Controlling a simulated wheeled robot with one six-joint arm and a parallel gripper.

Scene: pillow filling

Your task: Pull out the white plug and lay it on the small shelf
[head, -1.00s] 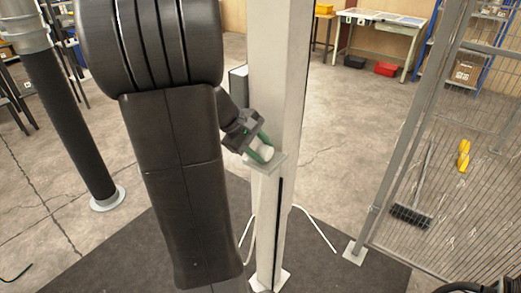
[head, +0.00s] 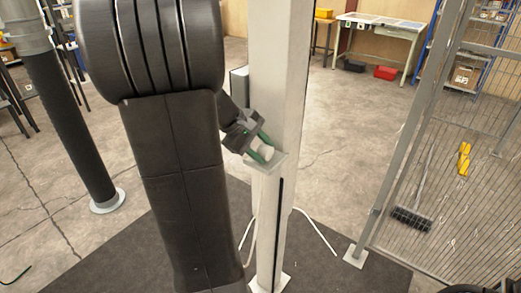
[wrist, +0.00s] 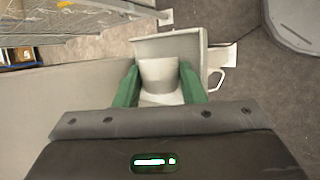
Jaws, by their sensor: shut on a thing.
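The white plug (head: 267,152) is between the green fingers of my gripper (head: 263,149), which is shut on it. In the wrist view the plug (wrist: 158,75) sits between both fingertips of the gripper (wrist: 160,82). The small shelf (head: 279,162) sticks out from the pale post. The plug is at the shelf, over it in the head view. Whether it touches the shelf cannot be told. In the wrist view the shelf (wrist: 165,45) shows just beyond the plug.
The tall pale post (head: 280,80) stands directly behind the gripper, with a grey box (head: 239,82) on its left side. A white cable (head: 318,232) lies at its foot. A mesh fence (head: 450,150) stands to the right, with a broom (head: 411,218) behind it.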

